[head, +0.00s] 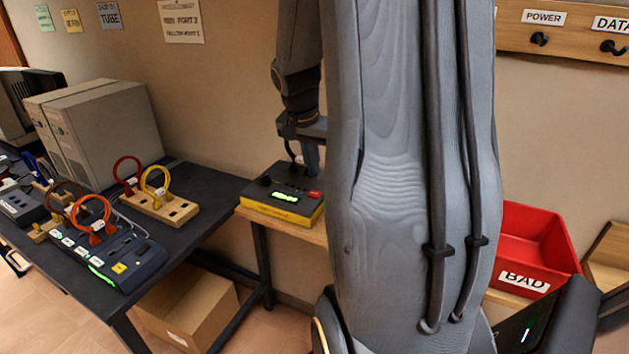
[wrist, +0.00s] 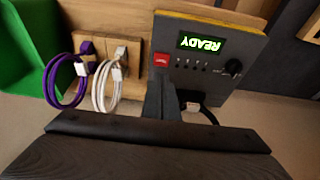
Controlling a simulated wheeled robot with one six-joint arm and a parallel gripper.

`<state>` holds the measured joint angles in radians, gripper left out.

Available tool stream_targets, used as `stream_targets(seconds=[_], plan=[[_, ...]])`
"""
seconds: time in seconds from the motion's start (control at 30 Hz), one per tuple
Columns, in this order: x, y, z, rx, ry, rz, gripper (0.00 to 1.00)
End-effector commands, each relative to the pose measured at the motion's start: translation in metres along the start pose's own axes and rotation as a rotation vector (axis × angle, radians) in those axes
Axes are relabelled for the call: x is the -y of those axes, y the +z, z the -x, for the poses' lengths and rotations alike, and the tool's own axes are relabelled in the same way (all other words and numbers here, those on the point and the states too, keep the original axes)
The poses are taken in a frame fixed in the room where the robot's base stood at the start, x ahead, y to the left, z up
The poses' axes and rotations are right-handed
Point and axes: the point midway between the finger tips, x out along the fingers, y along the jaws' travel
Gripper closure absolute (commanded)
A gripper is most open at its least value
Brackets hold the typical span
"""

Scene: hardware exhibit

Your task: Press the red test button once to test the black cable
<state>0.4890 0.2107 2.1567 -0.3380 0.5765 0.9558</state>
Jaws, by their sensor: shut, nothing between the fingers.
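The tester (head: 283,203) is a black box with yellow sides on a wooden surface. It also shows in the wrist view (wrist: 222,77), where its green display reads READY upside down. The red test button (wrist: 161,60) is on its top near one corner; it also shows in the head view (head: 315,195). My gripper (wrist: 160,88) is shut and empty, its tips close to the red button; I cannot tell whether they touch the box. A black cable (wrist: 209,114) with a pale tag is at the tester's edge, partly hidden by my gripper.
Purple (wrist: 52,82) and white (wrist: 103,92) cables sit on a wooden holder beside the tester. A green bin (wrist: 25,45) is past them. A red bin (head: 535,235) labelled BAD stands at the right. The dark table (head: 190,235) at left holds other cables and computers.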

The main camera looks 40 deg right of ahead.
Motion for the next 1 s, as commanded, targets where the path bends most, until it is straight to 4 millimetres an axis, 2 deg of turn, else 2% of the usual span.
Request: stream_targets(seconds=[0.2,0.4,1.0], plan=[[-0.001,0.005,-0.033,0.003,0.002,0.001,1.00],[0.000,0.010,-0.050,0.000,0.000,0.002,1.00],[0.001,0.012,-0.059,0.000,-0.001,0.000,1.00]])
